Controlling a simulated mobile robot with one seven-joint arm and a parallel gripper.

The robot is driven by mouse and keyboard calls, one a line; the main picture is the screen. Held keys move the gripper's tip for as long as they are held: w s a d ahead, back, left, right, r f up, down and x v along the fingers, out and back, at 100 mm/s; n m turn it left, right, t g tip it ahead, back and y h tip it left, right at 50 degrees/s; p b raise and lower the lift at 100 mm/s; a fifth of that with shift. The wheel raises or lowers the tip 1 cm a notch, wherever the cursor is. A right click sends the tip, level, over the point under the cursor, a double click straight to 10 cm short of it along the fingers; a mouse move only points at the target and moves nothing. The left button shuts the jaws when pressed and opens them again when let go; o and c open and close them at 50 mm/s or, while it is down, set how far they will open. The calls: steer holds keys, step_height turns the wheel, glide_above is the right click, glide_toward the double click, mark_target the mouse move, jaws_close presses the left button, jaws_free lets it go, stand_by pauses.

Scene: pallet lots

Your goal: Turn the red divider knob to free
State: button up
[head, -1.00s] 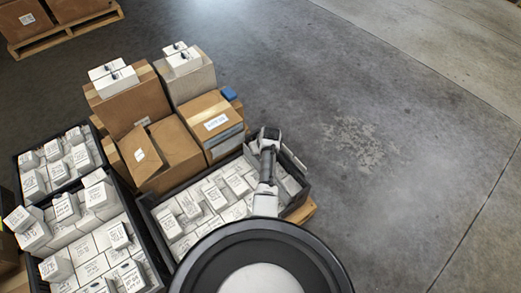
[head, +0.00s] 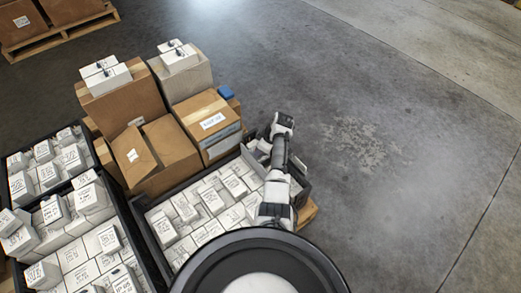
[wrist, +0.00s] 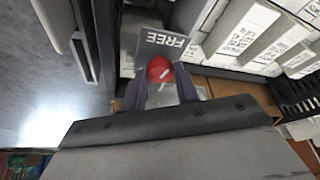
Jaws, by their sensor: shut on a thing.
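The red divider knob (wrist: 159,69) shows in the wrist view, with a pale line across its face. It sits in front of a grey plate (wrist: 150,38) marked FREE, whose letters appear upside down. My gripper (wrist: 161,84) has its two dark fingers on either side of the knob and is shut on it. How far the knob is turned is hard to tell. In the head view my arm reaches over the right end of the dark crate (head: 160,245); the knob and fingertips cannot be made out there.
White cartons (head: 235,186) fill the crate, and more stand close by in the wrist view. Brown boxes (head: 150,150) stand behind it. Two more crates of white cartons (head: 75,255) are on the left. The concrete floor (head: 400,150) to the right is clear.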

stand_by(0.4)
steer(key=o, duration=1)
steer(key=shift+c, duration=0.2)
steer(key=shift+r, duration=0.1)
steer(key=p+v, duration=0.2)
steer(key=v, duration=1.1)
steer(key=shift+r, duration=0.35)
steer(key=shift+w, duration=0.15)
